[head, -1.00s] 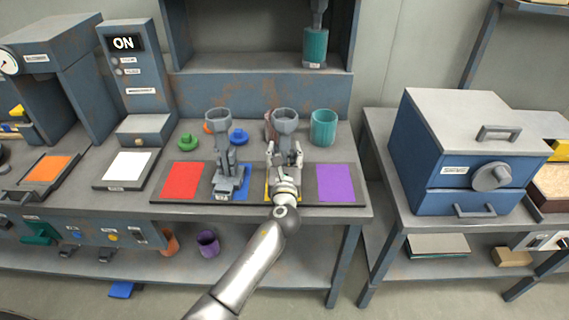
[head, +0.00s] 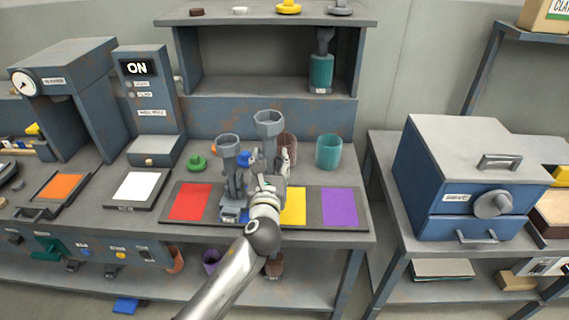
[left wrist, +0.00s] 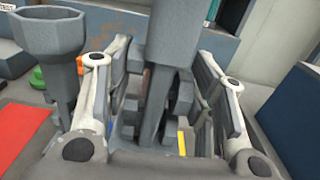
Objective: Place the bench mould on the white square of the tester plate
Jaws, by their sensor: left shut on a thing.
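My left gripper (head: 271,165) is shut on a grey bench mould (head: 268,123), which has a wide faceted cup on a narrow stem. It holds the mould upright, apparently above the plate between the blue and yellow squares. In the left wrist view the stem (left wrist: 168,65) stands between the fingers, and the cup is cut off at the top. The tester plate's white square (head: 136,187) lies bare at the left, in front of the ON post, well away from the gripper. A second grey mould (head: 229,152) stands on the blue square, close left of the held one. My right gripper is not in view.
The dark plate (head: 175,221) has bare red, yellow and purple squares. A green knobbed piece (head: 196,162), a teal cup (head: 329,151) and a brown cup (head: 288,149) stand behind. The ON post (head: 150,105) rises behind the tester plate. A blue oven (head: 470,175) stands right.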

